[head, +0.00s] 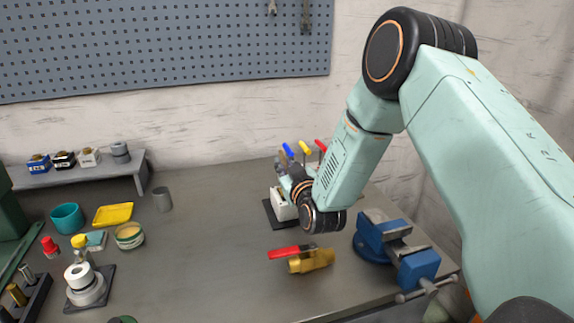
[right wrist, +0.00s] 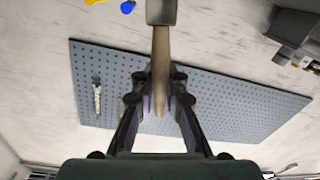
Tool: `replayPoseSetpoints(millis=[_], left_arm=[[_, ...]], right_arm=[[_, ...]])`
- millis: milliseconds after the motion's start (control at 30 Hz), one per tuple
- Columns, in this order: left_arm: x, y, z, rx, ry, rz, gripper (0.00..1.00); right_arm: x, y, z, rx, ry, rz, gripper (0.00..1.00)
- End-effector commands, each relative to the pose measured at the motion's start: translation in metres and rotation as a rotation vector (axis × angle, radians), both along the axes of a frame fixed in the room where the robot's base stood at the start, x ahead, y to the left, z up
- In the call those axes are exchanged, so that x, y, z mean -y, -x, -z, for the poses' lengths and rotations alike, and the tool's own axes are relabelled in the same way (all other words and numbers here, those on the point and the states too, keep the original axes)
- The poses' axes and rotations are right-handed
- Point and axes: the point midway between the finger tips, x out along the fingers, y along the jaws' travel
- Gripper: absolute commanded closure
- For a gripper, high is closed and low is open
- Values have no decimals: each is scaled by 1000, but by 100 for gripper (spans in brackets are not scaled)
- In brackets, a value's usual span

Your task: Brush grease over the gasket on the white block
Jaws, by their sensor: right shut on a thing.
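My right gripper (right wrist: 160,85) is shut on the wooden handle of a brush (right wrist: 161,50). Its grey ferrule points away from the handle tip; the bristles are out of the frame. In the head view the right gripper (head: 284,168) is at the cream-white holder (head: 284,210) on a dark plate, partly hidden behind my wrist. A small white block (head: 88,159) with a tan top stands on the shelf, beside a black and a blue one. The gasket is too small to make out surely. An open tin of pale grease (head: 129,233) is left of centre. My left gripper is not in view.
A brass valve with a red lever (head: 310,262) and a blue vise (head: 385,240) are at the right. A teal cup (head: 67,218), yellow tray (head: 113,214) and grey cup (head: 162,199) stand left. The bench's middle is clear. A pegboard (head: 160,45) hangs behind.

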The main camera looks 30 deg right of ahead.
Motion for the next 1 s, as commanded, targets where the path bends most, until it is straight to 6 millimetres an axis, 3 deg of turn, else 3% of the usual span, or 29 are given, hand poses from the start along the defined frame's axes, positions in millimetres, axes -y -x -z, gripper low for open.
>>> replayPoseSetpoints(millis=[1000], left_arm=[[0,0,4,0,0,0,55]], right_arm=[[-24,-6,0,0,0,1,100]])
